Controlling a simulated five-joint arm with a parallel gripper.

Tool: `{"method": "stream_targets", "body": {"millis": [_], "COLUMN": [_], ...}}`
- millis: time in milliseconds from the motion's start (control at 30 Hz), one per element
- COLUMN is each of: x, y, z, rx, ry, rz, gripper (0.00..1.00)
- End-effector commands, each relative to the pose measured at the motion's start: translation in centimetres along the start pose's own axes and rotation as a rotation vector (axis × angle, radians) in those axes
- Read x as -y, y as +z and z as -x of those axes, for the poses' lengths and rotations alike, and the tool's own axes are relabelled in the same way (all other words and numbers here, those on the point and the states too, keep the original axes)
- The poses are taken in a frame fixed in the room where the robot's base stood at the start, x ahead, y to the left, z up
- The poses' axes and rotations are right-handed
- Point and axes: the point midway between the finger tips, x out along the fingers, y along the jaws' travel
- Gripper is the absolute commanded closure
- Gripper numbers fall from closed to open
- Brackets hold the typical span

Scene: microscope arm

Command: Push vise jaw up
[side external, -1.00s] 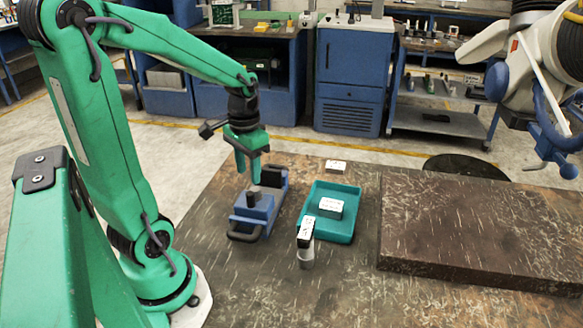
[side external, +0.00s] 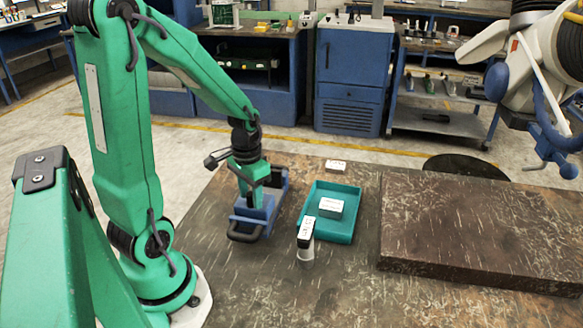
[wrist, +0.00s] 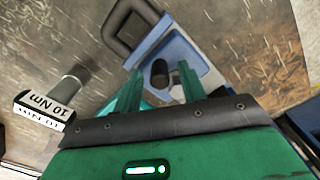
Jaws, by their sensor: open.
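The blue vise (side external: 268,214) stands on the table, with a dark loop handle at its near end and a dark upright jaw block at its far end. It also shows in the wrist view (wrist: 190,58), with its handle at the top. My gripper (side external: 243,191) is low over the vise, fingers pointing down. In the wrist view my gripper (wrist: 159,68) is open, its two green fingers on either side of a short black post (wrist: 160,74). I cannot tell whether either finger touches the post. In the side view the gripper hides the post and part of the vise.
A teal tray (side external: 347,236) with a white-labelled block (side external: 330,206) stands right of the vise. A black, white-labelled piece on a grey cylinder (side external: 306,250) stands in front, its label reading 10 Nm in the wrist view. A raised dark slab (side external: 480,225) fills the right.

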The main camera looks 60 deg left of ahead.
Motion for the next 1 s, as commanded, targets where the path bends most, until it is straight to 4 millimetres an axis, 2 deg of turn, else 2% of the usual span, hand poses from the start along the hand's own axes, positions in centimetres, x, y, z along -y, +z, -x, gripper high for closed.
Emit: {"method": "stream_targets", "body": {"millis": [300,500,767,1000], "x": [0.0,0.0,0.1,1.6], "y": [0.0,0.0,-0.2,-2.5], "z": [-0.2,-0.1,-0.1,-0.1], "rx": [0.001,0.000,0.000,0.000], "ry": [0.000,0.000,0.000,0.000], "rz": [0.000,0.000,0.000,0.002], "gripper": [0.61,1.00,1.00,1.00]}}
